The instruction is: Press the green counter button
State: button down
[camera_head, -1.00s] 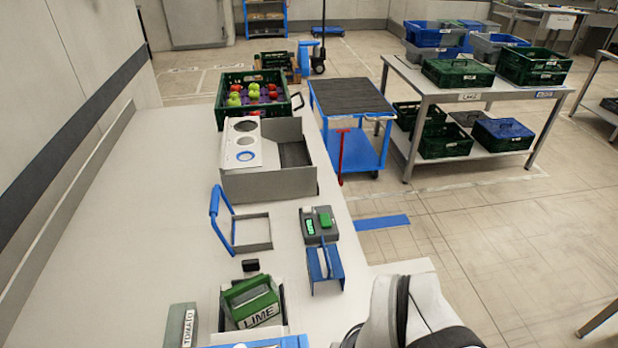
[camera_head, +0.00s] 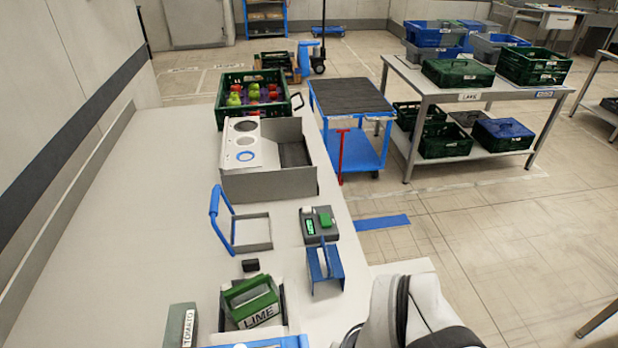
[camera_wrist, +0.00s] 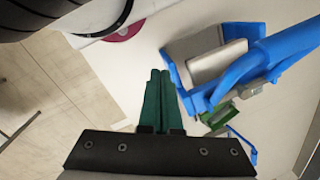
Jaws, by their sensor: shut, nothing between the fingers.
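The green button (camera_head: 326,219) sits on the right part of a small dark grey counter box (camera_head: 320,238), near the right edge of the white table. The box has a lit green display and a pale knob beside the button. My gripper (camera_wrist: 160,74) shows in the wrist view with its two green fingers together and empty. It is not visible in the head view. A small green piece (camera_wrist: 217,116) shows right of the fingers, partly behind a blue part; I cannot tell whether it is the button. The fingers appear apart from it.
A blue bracket (camera_head: 325,268) stands just in front of the counter box. A grey frame with a blue handle (camera_head: 215,205) is to its left. A green LIME box (camera_head: 252,300) and a TOMATO box (camera_head: 180,325) are at the front. A grey open bin (camera_head: 270,186) stands behind.

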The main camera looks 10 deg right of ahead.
jog(key=w+a+r+m+t+y, duration=0.1)
jog(key=w+m, duration=0.1)
jog(key=w, duration=0.5)
jog(key=w+a+r+m+t+y, duration=0.1)
jog(key=w+a+m, duration=0.1)
jog(key=w, duration=0.4)
jog(key=m+t+h, duration=0.2)
jog(key=m+t, duration=0.5)
jog(key=m, duration=0.8)
send_over(328, 222)
notch_tip(328, 222, down, 9)
jog(key=shift+w, duration=0.1)
jog(key=shift+f, duration=0.1)
jog(key=shift+f, duration=4.35)
